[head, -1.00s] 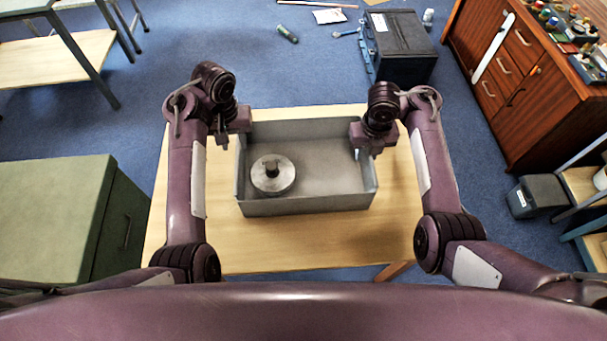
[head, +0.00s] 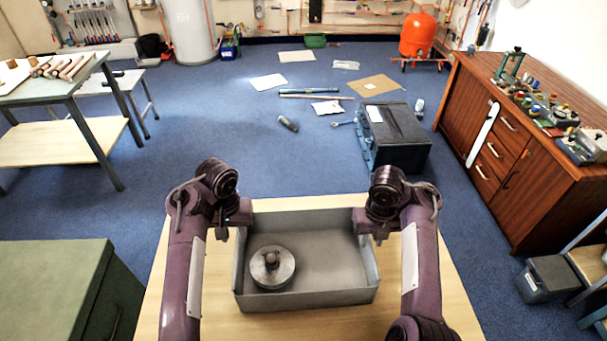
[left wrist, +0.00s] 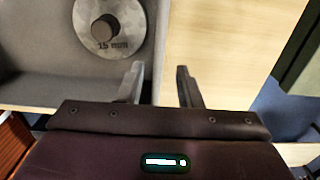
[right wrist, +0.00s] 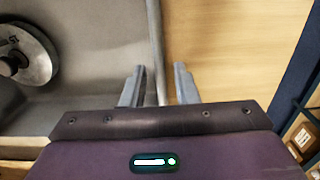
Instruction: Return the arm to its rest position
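A grey open-topped bin (head: 330,298) stands on a light wood table (head: 425,290). A round metal disc with a dark central knob (head: 272,268) lies in its left part. In the left wrist view the disc (left wrist: 108,30) reads "15 mm". My left gripper (left wrist: 158,72) is open at the bin's left wall, its fingers apart on either side of the rim line. My right gripper (right wrist: 157,72) is open likewise at the right wall. Both look empty. I cannot tell whether the fingertips reach below the rim. The disc's edge also shows in the right wrist view (right wrist: 38,62).
A green cabinet (head: 50,280) stands at left and a wooden drawer cabinet (head: 500,150) at right. A black case (head: 395,135) and scattered sheets and tools lie on the blue floor beyond the table. A dark box (head: 552,278) sits at lower right.

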